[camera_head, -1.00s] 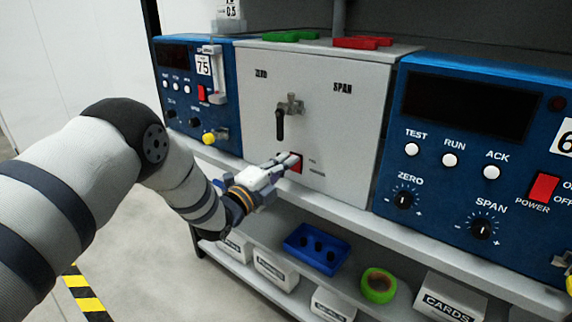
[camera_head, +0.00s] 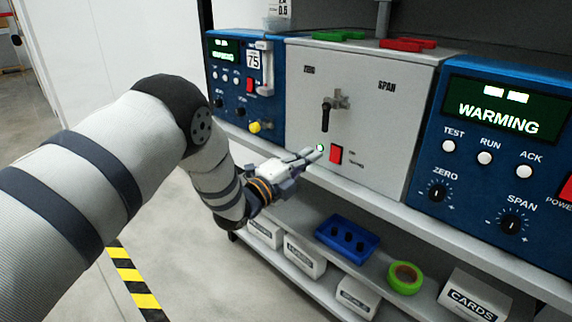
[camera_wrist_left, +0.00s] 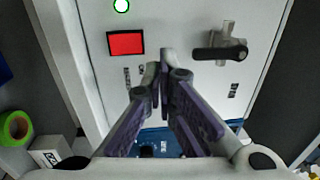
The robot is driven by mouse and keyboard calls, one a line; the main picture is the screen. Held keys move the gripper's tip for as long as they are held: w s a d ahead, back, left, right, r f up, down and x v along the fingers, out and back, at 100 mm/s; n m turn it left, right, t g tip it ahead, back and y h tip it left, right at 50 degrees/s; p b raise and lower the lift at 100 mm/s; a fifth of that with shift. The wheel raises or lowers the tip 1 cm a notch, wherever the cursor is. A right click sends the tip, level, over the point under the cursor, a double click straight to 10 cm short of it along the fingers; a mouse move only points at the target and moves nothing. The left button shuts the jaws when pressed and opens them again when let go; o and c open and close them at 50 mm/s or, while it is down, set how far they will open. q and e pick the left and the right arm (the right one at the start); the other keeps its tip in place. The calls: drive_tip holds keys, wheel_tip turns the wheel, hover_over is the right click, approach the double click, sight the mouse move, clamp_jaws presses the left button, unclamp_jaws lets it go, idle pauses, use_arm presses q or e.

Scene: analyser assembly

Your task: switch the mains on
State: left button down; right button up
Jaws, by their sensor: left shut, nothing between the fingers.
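The red mains switch (camera_head: 336,155) is on the front of the grey cabinet (camera_head: 385,135). In the left wrist view the switch (camera_wrist_left: 126,43) shows fully, with a lit green lamp (camera_wrist_left: 121,6) beside it. The lamp (camera_head: 320,148) also glows in the head view. My left gripper (camera_head: 314,153) is shut and empty. Its fingertips (camera_wrist_left: 160,66) are close to the cabinet front beside the switch and do not cover it; the exact gap is hard to tell. My right gripper is not in view.
Blue analysers flank the cabinet. The right display (camera_head: 503,106) reads "WARMING"; the left display (camera_head: 225,50) is also lit. A black-handled valve (camera_head: 327,115) sits above the switch. A lower shelf holds a blue tray (camera_head: 340,226), green tape (camera_head: 404,277) and white boxes.

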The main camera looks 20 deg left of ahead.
use_arm(q)
drive_tip(key=v, duration=0.5)
drive_tip(key=shift+a+r+p, duration=0.15)
drive_tip(key=shift+r+p, duration=0.2)
drive_tip(key=shift+p, duration=0.05)
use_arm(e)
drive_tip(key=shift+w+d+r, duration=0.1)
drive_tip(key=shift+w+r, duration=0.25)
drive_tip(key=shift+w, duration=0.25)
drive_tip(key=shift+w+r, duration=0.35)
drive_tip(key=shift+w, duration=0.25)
